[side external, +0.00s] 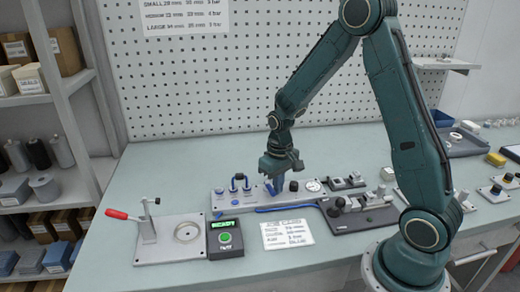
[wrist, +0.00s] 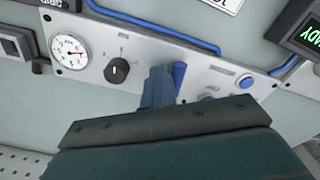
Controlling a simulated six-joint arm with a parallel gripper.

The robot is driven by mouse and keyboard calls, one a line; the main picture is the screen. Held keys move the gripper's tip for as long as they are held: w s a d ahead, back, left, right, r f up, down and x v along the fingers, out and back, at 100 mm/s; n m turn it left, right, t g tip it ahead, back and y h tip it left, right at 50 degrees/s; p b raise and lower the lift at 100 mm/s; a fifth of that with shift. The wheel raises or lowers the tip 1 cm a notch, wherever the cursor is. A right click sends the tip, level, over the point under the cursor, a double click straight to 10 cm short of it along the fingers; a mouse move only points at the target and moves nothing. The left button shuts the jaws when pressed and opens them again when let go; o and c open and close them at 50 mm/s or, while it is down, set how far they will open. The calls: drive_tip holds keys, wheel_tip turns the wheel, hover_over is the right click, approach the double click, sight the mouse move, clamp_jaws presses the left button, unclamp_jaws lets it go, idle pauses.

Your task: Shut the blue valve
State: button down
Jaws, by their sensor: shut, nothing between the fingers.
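The blue valve's lever (wrist: 180,76) shows bright blue in the wrist view, right beside my fingers, between the black knob and the round blue fittings. Its lower part is hidden by my gripper. My gripper (wrist: 157,82) is shut and empty, with its fingers down at the panel, on the knob side of the lever. Whether they touch the lever cannot be told. In the side view my gripper (side external: 277,183) points down at the middle of the light grey panel (side external: 222,205), and the lever is hard to separate from the fingers there.
A black knob (wrist: 118,69) and a pressure gauge (wrist: 69,51) sit on the panel near my fingers. A blue hose (side external: 285,208) runs along its front. A green-lit box (side external: 225,240), a red-handled clamp fixture (side external: 150,230) and a printed card (side external: 287,234) lie nearby.

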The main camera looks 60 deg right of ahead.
drive_tip(key=shift+a, duration=0.2)
drive_tip(key=shift+s, duration=0.2)
idle(0.4)
drive_tip(key=shift+r, duration=0.15)
wheel_tip(320, 180, up, 7)
idle(0.9)
